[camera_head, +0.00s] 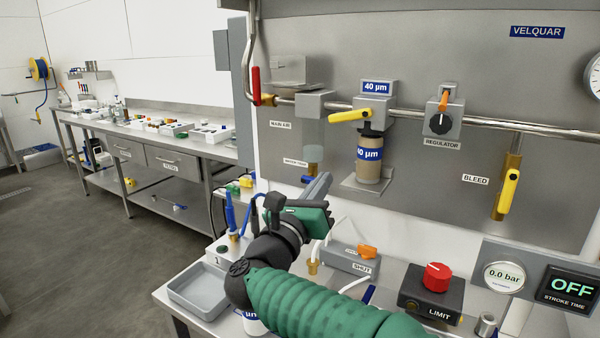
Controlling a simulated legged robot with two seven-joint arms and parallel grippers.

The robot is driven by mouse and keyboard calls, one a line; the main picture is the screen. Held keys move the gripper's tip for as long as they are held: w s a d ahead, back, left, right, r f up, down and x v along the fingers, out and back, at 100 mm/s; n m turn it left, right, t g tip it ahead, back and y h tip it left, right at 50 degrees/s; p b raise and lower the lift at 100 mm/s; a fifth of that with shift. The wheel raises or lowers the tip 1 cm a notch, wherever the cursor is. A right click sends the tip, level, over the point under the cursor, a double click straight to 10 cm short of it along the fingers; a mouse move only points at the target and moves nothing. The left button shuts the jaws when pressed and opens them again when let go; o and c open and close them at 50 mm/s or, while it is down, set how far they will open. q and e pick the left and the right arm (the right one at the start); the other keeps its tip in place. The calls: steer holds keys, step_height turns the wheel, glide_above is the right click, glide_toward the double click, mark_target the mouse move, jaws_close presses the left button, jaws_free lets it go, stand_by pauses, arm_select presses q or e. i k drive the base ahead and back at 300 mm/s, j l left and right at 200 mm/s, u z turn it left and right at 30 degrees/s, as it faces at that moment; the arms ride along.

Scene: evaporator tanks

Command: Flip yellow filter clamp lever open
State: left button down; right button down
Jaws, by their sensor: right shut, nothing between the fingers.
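The yellow filter clamp lever (350,116) sits on the filter head under a blue "40 µm" label (376,87). It lies nearly level, with its free end to the left. The tan filter cartridge (369,170) with a dark top hangs below the head. My right gripper (322,186) is shut and empty, in front of the panel, below and left of the lever and apart from it in the picture. My green right arm hides part of the bench. My left gripper is not in view.
A red handle (256,86), a regulator (441,122) and a yellow bleed lever (509,192) are on the same pipe panel. The bench below holds a grey tray (199,293), an orange-switched box (350,262) and a red-knobbed LIMIT box (433,298).

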mark_target(341, 118)
steer(key=k+j, duration=0.7)
steer(key=k, duration=0.1)
